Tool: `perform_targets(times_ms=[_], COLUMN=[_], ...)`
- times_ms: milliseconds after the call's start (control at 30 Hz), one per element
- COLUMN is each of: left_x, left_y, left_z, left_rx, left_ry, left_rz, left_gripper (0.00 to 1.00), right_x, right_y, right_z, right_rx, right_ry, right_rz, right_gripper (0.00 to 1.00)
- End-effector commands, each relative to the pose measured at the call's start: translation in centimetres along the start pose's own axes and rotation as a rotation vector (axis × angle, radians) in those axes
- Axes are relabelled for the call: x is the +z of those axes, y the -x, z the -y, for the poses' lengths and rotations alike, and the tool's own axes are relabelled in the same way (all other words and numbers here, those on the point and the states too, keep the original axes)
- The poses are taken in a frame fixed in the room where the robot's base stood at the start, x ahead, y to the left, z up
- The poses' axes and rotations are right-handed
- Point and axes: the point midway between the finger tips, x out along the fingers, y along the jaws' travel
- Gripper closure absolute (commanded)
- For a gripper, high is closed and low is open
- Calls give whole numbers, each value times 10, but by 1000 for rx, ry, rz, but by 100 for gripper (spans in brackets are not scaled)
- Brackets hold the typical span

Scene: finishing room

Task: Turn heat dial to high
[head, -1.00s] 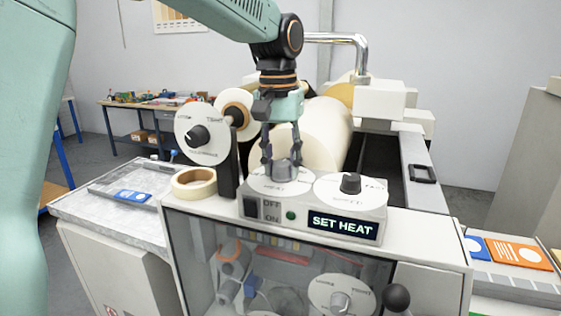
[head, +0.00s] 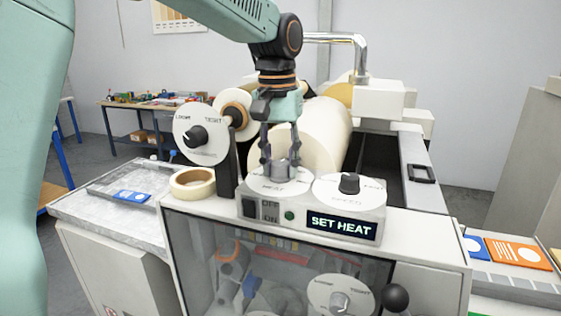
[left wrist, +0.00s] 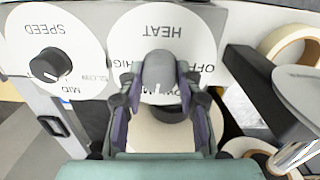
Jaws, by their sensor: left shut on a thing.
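The heat dial is a white disc (head: 262,187) with a grey knob (head: 281,170), on top of the sloped control box (head: 262,226). My left gripper (head: 281,160) comes down from above, its two fingers closed on the knob's sides. In the left wrist view, the fingers (left wrist: 158,85) flank the knob (left wrist: 158,70). The disc (left wrist: 150,18) reads HEAT upside down, with OFF at right and the partly hidden HIGH at left. The knob's white mark points toward the picture's bottom, near partly covered lettering. My right gripper is not in view.
The speed dial (head: 349,184) sits close on the right, above the SET HEAT display (head: 342,225). An OFF/ON switch (head: 249,208) and green light (head: 289,215) are on the box front. A tape roll (head: 192,182) and dark post (head: 228,172) stand left.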

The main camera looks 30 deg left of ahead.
Motion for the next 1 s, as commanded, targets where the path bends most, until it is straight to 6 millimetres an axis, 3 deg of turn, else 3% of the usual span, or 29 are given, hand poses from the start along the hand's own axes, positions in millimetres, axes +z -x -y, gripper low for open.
perform_targets(times_ms=[367,400,633,1000], left_x=[3,3,1,0], left_y=[-2,-2,-1,4], left_z=[0,0,0,0], left_rx=[-1,-1,-1,0], left_ry=[0,0,0,0], left_rz=[11,11,6,1], left_gripper=[97,63,44,43], right_x=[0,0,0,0], right_y=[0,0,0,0], right_z=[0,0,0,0], right_rx=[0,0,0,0], right_ry=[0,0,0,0], right_rz=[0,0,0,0], right_gripper=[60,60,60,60])
